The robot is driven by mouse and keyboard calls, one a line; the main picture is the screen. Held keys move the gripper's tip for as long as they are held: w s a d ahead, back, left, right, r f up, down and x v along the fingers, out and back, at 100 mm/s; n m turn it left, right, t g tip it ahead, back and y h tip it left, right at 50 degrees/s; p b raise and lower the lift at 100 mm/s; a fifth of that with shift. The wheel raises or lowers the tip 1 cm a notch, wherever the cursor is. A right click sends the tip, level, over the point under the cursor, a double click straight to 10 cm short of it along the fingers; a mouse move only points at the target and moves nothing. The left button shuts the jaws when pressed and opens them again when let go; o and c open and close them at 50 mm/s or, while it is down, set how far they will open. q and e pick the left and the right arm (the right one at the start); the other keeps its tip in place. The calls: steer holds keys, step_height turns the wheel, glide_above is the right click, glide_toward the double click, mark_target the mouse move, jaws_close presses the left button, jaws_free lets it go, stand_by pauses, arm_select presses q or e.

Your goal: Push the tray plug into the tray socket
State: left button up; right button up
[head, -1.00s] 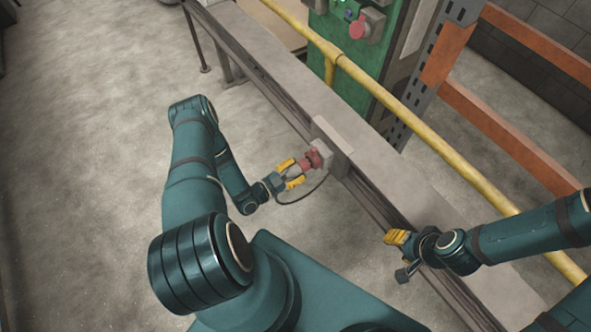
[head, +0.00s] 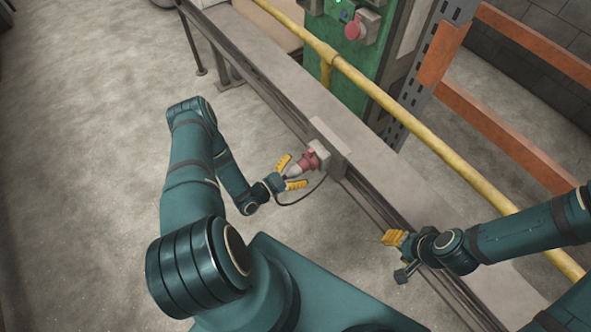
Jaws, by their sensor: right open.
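The tray plug (head: 293,172), with a grey body, points its front end at the red tray socket (head: 308,161). The two meet with no gap that I can see, but how deep the plug sits cannot be told at this size. The socket is on a pale box fixed to the side of the long grey tray beam. My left gripper (head: 295,171) is open, its yellow fingers spread on either side of the plug and apart from it. My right gripper (head: 394,238) is open and empty by the beam, further right and nearer to me.
A dark cable (head: 301,199) loops below the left gripper. The grey beam (head: 268,88) runs diagonally across the view. Behind it are a yellow rail (head: 380,97), a green cabinet (head: 349,58) with a red button, and an orange rack (head: 500,130). The floor at left is clear.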

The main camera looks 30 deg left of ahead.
arm_select(q)
steer(key=shift+s, duration=0.1)
steer(key=v, duration=1.1)
steer(key=shift+s+a, duration=0.2)
steer(key=shift+s, duration=0.15)
